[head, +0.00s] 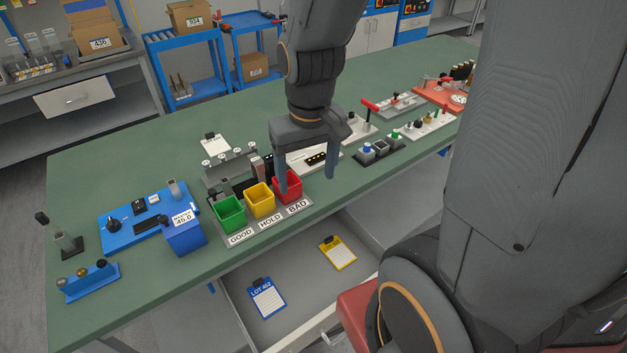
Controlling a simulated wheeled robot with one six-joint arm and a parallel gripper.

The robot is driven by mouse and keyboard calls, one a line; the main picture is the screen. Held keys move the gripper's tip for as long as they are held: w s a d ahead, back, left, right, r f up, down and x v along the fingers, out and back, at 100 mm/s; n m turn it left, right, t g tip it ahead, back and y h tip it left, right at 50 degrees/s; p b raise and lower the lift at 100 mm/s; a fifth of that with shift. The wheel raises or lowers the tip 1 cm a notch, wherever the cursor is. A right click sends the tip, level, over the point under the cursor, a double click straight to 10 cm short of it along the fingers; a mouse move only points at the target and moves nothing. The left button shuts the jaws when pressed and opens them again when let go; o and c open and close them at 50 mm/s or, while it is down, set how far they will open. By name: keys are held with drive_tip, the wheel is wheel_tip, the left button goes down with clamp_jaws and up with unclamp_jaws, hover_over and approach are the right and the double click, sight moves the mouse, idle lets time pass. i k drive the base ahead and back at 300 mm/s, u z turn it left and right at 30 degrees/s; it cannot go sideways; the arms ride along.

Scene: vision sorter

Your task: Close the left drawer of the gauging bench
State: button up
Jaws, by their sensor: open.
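The gauging bench (120,200) has a green top and crosses the view. A grey drawer (295,275) is pulled out from under its front edge, at the lower middle. Its front panel (318,328) faces my body, and a handle (340,344) shows partly at the bottom. A blue-and-white LOT 452 card (266,297) and a yellow card (338,252) lie inside. Whether another drawer is beside it I cannot tell, as my arm hides the right side. My gripper (307,183) is open and empty, pointing down in front of the red bin, above the bench's front part.
Green (230,214), yellow (260,201) and red (288,187) bins stand near the bench's front edge. A blue gauge device (183,233) stands left of them. Several fixtures line the bench to the right. A blue cart (187,66) stands behind.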

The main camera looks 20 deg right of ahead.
sight(311, 285)
drive_tip(key=z, duration=0.1)
drive_tip(key=k, duration=0.65)
drive_tip(key=z, duration=1)
drive_tip(key=k, duration=0.65)
drive_tip(key=u, duration=1.35)
